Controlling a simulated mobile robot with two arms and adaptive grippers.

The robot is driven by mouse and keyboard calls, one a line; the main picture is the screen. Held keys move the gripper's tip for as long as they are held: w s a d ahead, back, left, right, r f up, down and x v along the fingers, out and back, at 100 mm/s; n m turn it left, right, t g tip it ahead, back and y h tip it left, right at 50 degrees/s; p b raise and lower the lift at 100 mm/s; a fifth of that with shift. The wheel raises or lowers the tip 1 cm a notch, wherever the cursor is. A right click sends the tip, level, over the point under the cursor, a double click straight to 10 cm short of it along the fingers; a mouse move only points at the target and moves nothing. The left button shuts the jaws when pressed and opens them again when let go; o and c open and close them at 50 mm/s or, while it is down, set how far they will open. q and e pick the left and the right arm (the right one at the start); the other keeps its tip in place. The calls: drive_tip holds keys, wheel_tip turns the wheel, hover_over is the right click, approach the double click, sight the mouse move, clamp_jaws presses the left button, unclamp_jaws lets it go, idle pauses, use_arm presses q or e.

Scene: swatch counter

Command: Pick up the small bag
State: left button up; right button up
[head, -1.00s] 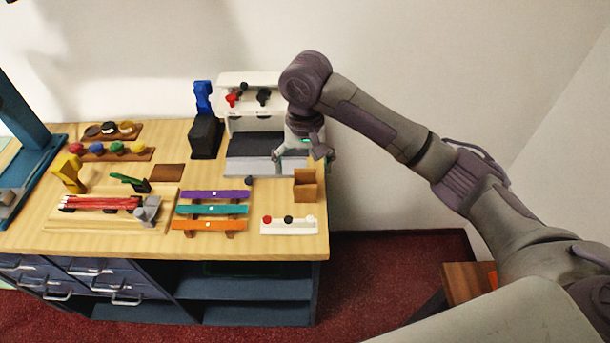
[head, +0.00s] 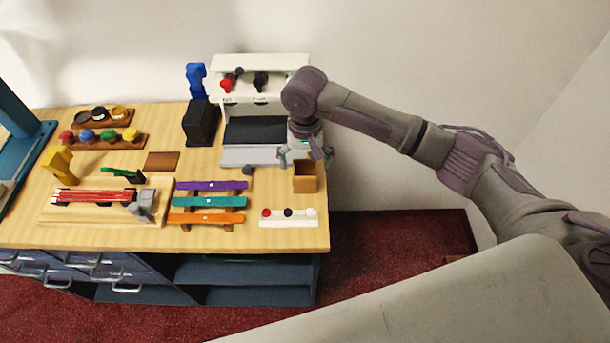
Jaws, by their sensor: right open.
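A small brown, open-topped, box-like bag (head: 305,184) stands upright near the right edge of the wooden counter (head: 285,241). It is the only thing that looks like the small bag. My right gripper (head: 307,161) is open, with its fingers pointing down just over the bag's top. In this view the gripper overlaps the bag's upper rim. I cannot tell whether the fingers touch it. My left gripper is not in view.
A white and grey machine (head: 233,92) stands close behind and left of the gripper. A white strip with coloured knobs (head: 290,224) lies in front of the bag. Purple, teal (head: 210,202) and orange bars lie to the left. The counter's right edge is near.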

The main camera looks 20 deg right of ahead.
sight(305, 174)
drive_tip(key=f, duration=0.1)
drive_tip(key=f+p, duration=0.1)
drive_tip(key=f, duration=0.1)
drive_tip(key=shift+s+a+f, duration=0.1)
drive_tip(key=shift+s+f, duration=0.2)
drive_tip(key=shift+s, duration=0.05)
drive_tip(key=shift+f, duration=0.3)
drive_tip(key=shift+c, duration=0.4)
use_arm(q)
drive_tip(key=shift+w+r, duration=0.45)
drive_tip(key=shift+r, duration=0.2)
use_arm(e)
drive_tip(key=c, duration=0.8)
